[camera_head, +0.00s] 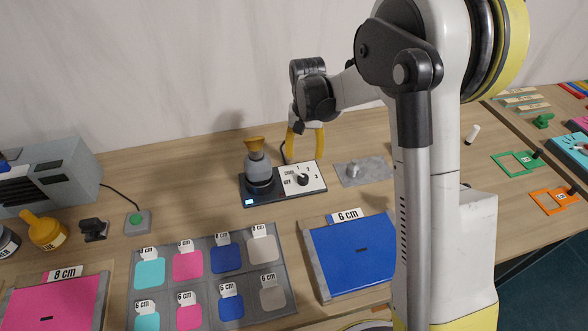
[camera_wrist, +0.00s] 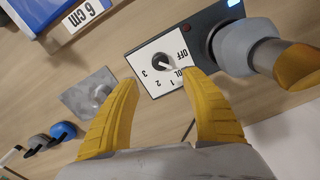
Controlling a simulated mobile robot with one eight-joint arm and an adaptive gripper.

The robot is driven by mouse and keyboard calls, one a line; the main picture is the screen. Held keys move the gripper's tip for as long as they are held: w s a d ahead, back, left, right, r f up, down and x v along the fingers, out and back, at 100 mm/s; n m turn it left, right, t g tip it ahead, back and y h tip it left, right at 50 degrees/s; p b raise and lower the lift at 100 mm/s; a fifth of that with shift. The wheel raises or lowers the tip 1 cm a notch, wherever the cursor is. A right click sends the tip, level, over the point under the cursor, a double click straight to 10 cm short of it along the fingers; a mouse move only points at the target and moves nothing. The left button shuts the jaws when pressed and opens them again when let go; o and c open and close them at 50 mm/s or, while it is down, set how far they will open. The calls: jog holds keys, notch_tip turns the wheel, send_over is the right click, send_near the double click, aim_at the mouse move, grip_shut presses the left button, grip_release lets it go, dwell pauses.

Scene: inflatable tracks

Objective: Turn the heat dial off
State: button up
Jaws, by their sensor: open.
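The heat dial (camera_head: 303,179) is a dark round knob on a white panel marked OFF, 1, 2, 3 and one more partly hidden label. It also shows in the wrist view (camera_wrist: 162,61), where a light pointer mark seems to face the lower right, away from OFF; the exact setting is unclear. My gripper (camera_head: 304,156) is above and behind the panel in the head view, yellow fingers pointing down. In the wrist view, my gripper (camera_wrist: 162,78) is open and empty, its fingertips apart on either side of the dial. I see no contact with the dial.
A grey heater with an orange-yellow top (camera_head: 257,165) stands left of the panel on the same dark base. A grey plate with a small knob (camera_head: 361,172) lies to the right. A blue 6 cm box (camera_head: 352,258) and a tray of coloured squares (camera_head: 207,272) are in front.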

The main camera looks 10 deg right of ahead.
aim_at(303, 177)
notch_tip(303, 177, down, 11)
jog(key=b, duration=0.3)
jog(key=shift+c, duration=0.2)
grip_shut()
